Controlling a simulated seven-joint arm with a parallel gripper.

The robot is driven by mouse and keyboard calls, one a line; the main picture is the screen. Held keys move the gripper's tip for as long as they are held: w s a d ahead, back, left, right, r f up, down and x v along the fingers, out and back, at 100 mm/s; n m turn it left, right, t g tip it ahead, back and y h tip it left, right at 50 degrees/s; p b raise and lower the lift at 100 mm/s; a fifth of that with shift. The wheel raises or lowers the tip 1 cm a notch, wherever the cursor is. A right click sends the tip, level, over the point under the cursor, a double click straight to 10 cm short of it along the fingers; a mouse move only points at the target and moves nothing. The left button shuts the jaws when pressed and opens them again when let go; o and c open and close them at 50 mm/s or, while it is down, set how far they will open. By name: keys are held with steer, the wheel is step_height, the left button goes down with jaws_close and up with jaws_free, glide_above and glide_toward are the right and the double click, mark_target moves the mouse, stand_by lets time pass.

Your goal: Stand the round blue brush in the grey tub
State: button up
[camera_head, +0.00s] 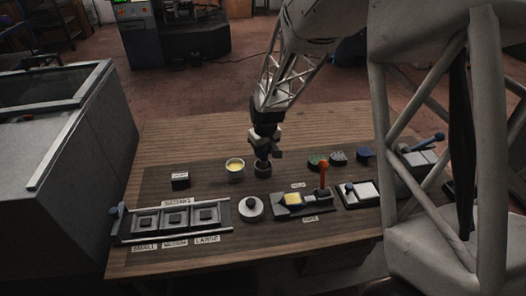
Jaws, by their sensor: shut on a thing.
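My gripper (265,145) points down near the middle of the table, shut on the round blue brush (262,155). The brush is small and dark, mostly covered by the jaws, and looks about upright. The grey tub (263,171) is a small dark round pot directly below the gripper. The brush's lower end is at the tub's mouth; I cannot tell whether it is inside or just above, or whether it touches the bottom.
A pale cup with yellow contents (235,170) stands close left of the tub. A round lidded pot (251,208) and a press with an orange-handled lever (323,174) are in front. A labelled rack (176,219) lies front left. The table's back left is clear.

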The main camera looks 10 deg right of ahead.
steer(key=shift+f, duration=0.3)
steer(key=shift+f, duration=0.1)
steer(key=o, duration=0.9)
steer(key=r, duration=0.8)
steer(key=s+r, duration=0.1)
steer(key=r, duration=0.3)
steer(key=shift+s+d, duration=0.1)
steer(key=shift+d, duration=0.2)
steer(key=shift+r, duration=0.1)
steer(key=shift+s, duration=0.15)
